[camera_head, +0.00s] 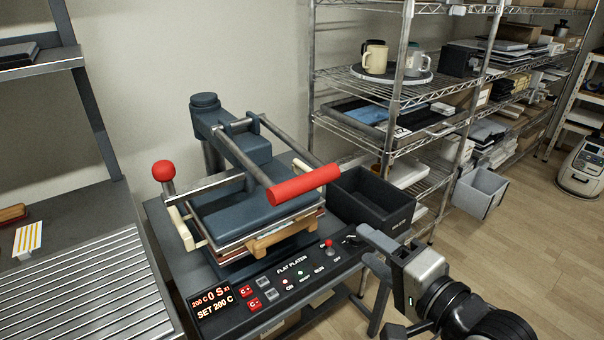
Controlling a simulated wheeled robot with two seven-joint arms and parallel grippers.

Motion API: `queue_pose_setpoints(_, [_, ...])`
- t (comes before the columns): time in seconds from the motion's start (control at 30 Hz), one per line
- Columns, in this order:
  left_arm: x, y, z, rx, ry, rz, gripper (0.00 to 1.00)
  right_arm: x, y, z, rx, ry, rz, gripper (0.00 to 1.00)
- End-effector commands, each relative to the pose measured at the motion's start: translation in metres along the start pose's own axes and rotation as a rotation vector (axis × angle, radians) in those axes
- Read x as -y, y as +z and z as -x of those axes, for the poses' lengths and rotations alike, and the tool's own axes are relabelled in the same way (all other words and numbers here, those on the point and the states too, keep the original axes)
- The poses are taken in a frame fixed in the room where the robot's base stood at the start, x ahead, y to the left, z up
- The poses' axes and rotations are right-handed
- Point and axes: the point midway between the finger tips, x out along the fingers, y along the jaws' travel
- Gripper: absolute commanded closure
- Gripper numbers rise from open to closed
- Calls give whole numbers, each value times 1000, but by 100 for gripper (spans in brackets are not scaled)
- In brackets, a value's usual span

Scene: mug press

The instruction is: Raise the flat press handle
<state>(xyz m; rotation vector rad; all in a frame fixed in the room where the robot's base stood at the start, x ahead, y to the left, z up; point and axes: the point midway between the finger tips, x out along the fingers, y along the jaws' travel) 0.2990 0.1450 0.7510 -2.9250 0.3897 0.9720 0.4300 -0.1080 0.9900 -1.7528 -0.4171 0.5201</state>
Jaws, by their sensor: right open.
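The flat press (235,190) stands on a dark bench in the middle of the view. Its handle (304,185) is a thick red grip at the front end of two grey arms, low over the upper plate. The plate lies flat on a layered stack with light wooden pieces (285,238) at its edges. My right gripper (364,246) is at the lower right, open and empty, pointing left. It is apart from the red grip, to its right and nearer to me. My left gripper is out of view.
A control panel (270,285) labelled FLAT PLATEN fronts the press. A red-knobbed lever (163,172) rises at its left. A black bin (370,203) sits close to its right. Wire shelves (400,95) hold mugs at the back right. A ribbed metal table (85,285) is at left.

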Motion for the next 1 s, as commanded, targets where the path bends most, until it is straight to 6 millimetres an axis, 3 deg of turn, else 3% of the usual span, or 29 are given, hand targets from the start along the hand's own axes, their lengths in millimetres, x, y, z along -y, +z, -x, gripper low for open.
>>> queue_pose_setpoints(0.03, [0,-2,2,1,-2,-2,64,20,-3,-2,19,-29,-60,51])
queue_pose_setpoints(0.2, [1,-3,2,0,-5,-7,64,45,-5,-6,53,-66,-191,51])
queue_pose_setpoints(0.37, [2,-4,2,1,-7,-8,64,48,-4,-27,55,-69,-202,51])
queue_pose_setpoints(0.8, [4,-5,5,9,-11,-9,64,53,0,-120,53,-67,-199,51])
queue_pose_setpoints(1.0, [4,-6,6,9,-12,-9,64,54,2,-150,52,-66,-197,51])
